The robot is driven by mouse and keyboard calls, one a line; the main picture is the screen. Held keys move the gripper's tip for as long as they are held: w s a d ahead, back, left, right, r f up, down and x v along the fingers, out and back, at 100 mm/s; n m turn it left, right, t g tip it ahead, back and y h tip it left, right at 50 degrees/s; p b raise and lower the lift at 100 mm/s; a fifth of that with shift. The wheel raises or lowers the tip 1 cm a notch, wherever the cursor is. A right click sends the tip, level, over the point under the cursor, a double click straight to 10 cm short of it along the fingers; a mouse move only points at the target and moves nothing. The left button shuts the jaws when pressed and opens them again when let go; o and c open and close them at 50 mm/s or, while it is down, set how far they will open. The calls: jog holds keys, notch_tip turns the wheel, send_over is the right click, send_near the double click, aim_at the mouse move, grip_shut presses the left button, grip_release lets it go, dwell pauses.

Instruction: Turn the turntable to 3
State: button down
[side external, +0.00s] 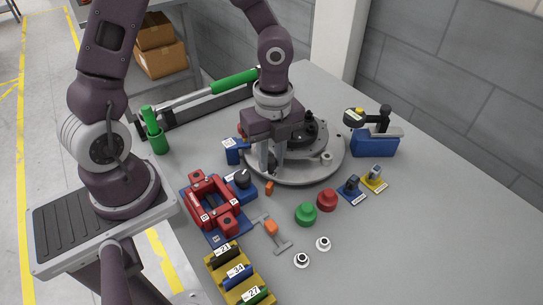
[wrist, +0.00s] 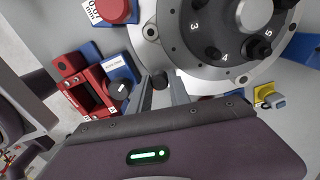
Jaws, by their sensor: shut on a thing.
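The turntable (side external: 310,174) is a round grey disc with a darker numbered plate on top, near the middle of the bench. In the wrist view its grey rim (wrist: 190,80) fills the top, with the numbers 3, 4 and 5 readable beside black posts. Number 4 lies closest to my gripper; 3 is up and left of it, 5 to the right. My gripper (side external: 268,164) points down at the near left edge of the disc. In the wrist view my gripper (wrist: 161,92) is shut on a black knob (wrist: 160,80) at the turntable's edge.
A red clamp frame (side external: 199,213) and a black dial (side external: 242,179) stand close to the left. Green (side external: 306,214) and red (side external: 327,199) buttons and blue and yellow connectors (side external: 374,179) lie in front and right. A blue block with a black arm (side external: 374,143) stands right. Bare bench lies far right.

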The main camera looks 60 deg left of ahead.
jog(key=c, duration=1.5)
grip_release()
notch_tip(320, 180, up, 7)
jog(key=shift+w+r, duration=0.1)
jog(key=shift+s+a+r+n, duration=0.2)
jog(key=shift+r+n, duration=0.05)
jog(key=shift+n, duration=0.05)
jog(key=s+a+r+n+t, duration=0.1)
jog(key=s+r+n+t, duration=0.5)
jog(key=s+r+n, duration=0.5)
jog(key=s+n, duration=0.2)
jog(key=n, duration=0.6)
jog(key=shift+a+r, duration=0.4)
